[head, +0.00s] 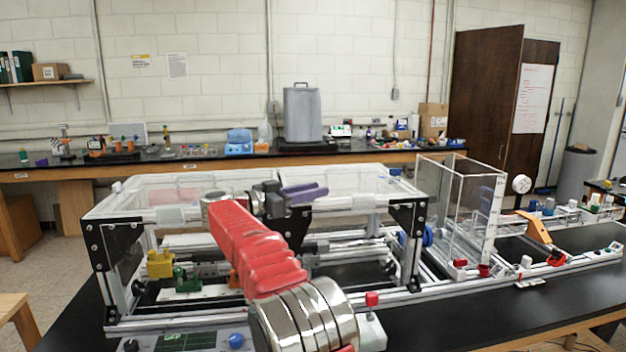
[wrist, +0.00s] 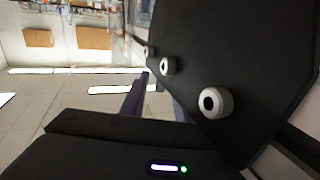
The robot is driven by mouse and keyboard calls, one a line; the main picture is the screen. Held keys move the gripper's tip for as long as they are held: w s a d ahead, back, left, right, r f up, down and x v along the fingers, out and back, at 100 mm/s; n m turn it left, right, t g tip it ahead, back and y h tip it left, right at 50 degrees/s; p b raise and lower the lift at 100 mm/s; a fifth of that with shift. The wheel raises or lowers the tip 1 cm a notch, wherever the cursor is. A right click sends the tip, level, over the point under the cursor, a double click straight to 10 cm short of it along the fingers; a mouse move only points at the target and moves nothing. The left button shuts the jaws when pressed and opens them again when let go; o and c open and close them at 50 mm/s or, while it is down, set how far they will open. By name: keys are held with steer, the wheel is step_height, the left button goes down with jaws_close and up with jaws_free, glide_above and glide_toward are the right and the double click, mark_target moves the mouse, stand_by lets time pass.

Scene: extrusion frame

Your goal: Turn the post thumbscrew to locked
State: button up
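My gripper (head: 308,193) has purple fingers pointing right, above the middle of the extrusion frame (head: 265,323). In the wrist view its fingers (wrist: 156,103) look apart, with nothing seen between them. A white round knob (head: 522,184) stands up at the right, beside the clear box; it may be the post thumbscrew, but I cannot be sure. It is well to the right of my gripper. Its locked mark is too small to read. The wrist view does not clearly show it.
A black corner plate (head: 410,225) with white bolts is right of my gripper; a similar plate fills much of the wrist view (wrist: 240,55). A clear box (head: 465,205) stands beyond it. An orange clamp (head: 538,228) sits on the right rails.

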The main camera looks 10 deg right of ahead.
steer(key=shift+r, duration=4.85)
